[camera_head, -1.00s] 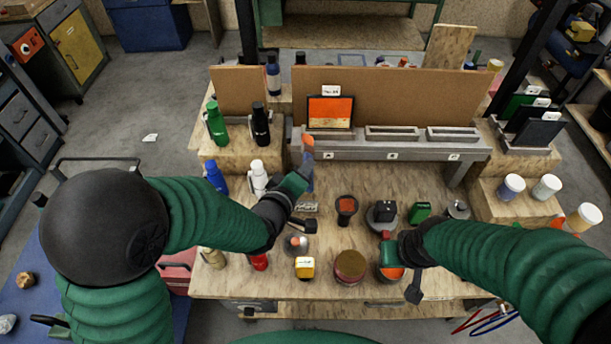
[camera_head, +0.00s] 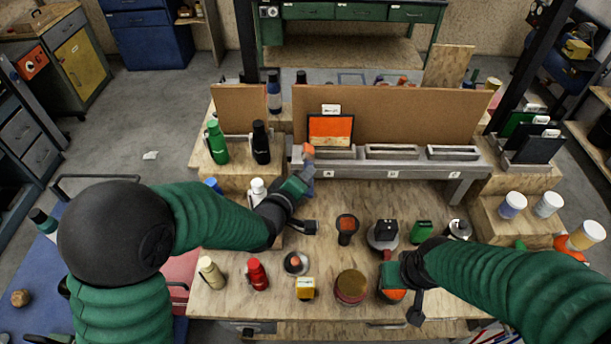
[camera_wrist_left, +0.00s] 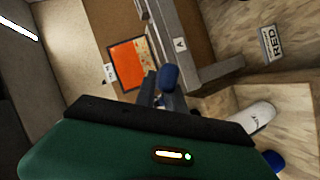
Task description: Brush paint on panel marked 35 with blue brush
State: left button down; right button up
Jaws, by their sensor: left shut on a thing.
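A panel (camera_head: 330,131) with a dark frame stands upright at the left end of the grey rail. Most of its face is orange; in the left wrist view the panel (camera_wrist_left: 128,64) has a pale strip along one edge. A small white label (camera_head: 331,109) sits above it, too small to read surely. My left gripper (camera_head: 306,172) is shut on a brush (camera_head: 308,150) with an orange end, at the panel's lower left. Contact cannot be told. A blue part of the brush (camera_wrist_left: 168,77) shows in the left wrist view. My right gripper (camera_head: 391,272) is over the front right bench; its jaws are unclear.
Grey slotted holders (camera_head: 391,152) continue right of the panel before a brown board (camera_head: 400,116). A green bottle (camera_head: 217,143) and a black bottle (camera_head: 261,143) stand left.

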pick_arm(q)
jog(key=shift+w+f, duration=0.15)
jog(key=shift+w, duration=0.8)
jog(key=shift+d, duration=0.1)
jog(key=shift+d+b, duration=1.25)
jog(key=shift+d, duration=4.7)
jog(key=shift+a+b, duration=1.75)
jog(key=shift+a, duration=4.35)
